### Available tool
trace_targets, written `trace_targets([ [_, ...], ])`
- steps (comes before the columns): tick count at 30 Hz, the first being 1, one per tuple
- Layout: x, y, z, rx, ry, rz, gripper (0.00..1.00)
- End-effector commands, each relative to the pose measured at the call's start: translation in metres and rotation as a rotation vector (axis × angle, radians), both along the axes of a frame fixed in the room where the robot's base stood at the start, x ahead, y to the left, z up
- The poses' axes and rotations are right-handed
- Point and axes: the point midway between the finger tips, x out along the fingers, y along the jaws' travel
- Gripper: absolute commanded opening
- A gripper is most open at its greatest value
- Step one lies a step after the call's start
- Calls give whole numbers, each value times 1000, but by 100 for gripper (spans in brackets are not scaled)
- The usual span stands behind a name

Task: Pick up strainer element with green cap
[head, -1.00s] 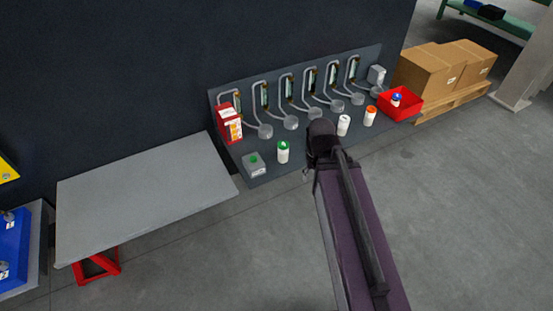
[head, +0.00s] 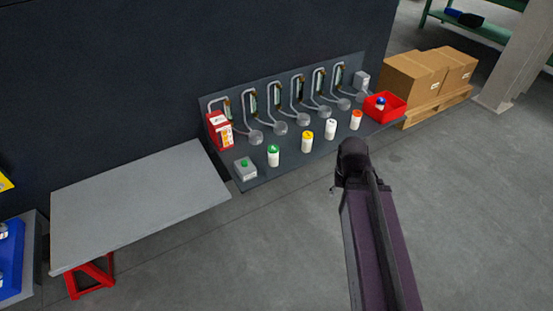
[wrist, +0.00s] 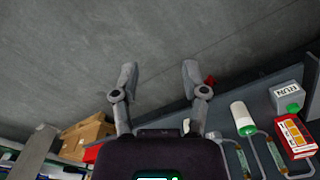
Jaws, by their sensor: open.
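The strainer element with green cap (head: 273,156) is a white cylinder standing upright at the front left of the dark grey panel's base. It also shows in the wrist view (wrist: 239,112), right of my gripper (wrist: 159,74). In that view my two fingers are spread wide, with only bare floor between them. My gripper is apart from the element. In the head view my arm's end is to the right of it, in front of the row, and the fingers are mostly hidden.
Similar elements with yellow (head: 307,142), white (head: 331,129) and orange (head: 356,121) caps stand to the right. A grey button box (head: 245,169) and red carton (head: 219,131) are close on the left. A red bin (head: 385,108) holds a blue-capped element. The front floor is clear.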

Motion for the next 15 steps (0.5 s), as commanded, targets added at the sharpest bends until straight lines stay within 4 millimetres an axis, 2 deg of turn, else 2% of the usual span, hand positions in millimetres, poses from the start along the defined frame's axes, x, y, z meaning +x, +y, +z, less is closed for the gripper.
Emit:
trace_targets([
  [8, 0, 0, 0, 0, 0, 0, 57],
  [9, 0, 0, 0, 0, 0, 0, 63],
  [12, 2, 1, 0, 0, 0, -1, 93],
  [13, 4, 2, 1, 0, 0, -2, 100],
  [15, 10, 4, 2, 0, 0, -5, 100],
])
